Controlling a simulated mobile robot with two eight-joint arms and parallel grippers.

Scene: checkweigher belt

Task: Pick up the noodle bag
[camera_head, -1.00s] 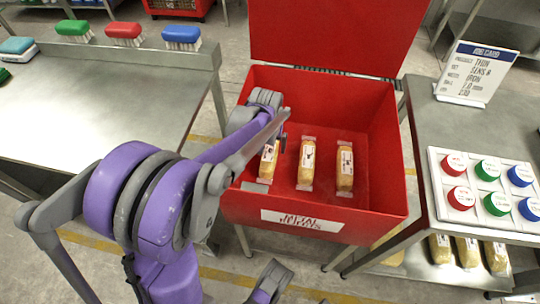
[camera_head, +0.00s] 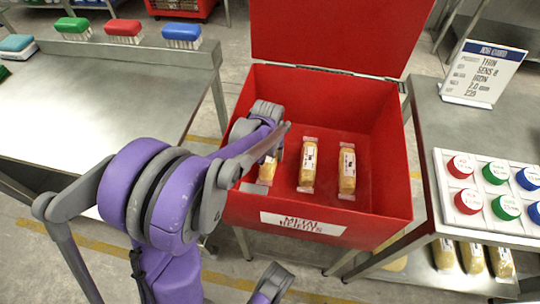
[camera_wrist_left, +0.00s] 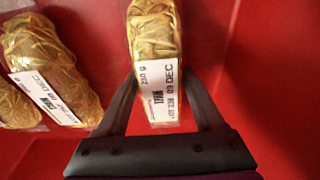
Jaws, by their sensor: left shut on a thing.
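Three noodle bags lie in a row on the floor of the open red bin. My left gripper (camera_wrist_left: 157,80) reaches down into the bin and is shut on the left noodle bag (camera_head: 266,172), one finger on each side of it near its labelled end. In the left wrist view this bag (camera_wrist_left: 154,32) shows yellow noodles, clear film and a white label. The arm hides the bag's upper part in the head view. The middle bag (camera_head: 308,165) and right bag (camera_head: 347,170) lie apart from it.
The red bin (camera_head: 375,205) has high walls and a raised lid (camera_head: 330,35). A steel table with brushes (camera_head: 100,85) stands left. At right, a bench holds a sign card (camera_head: 483,73) and a panel of coloured caps (camera_head: 500,205); more bags (camera_head: 445,255) lie below.

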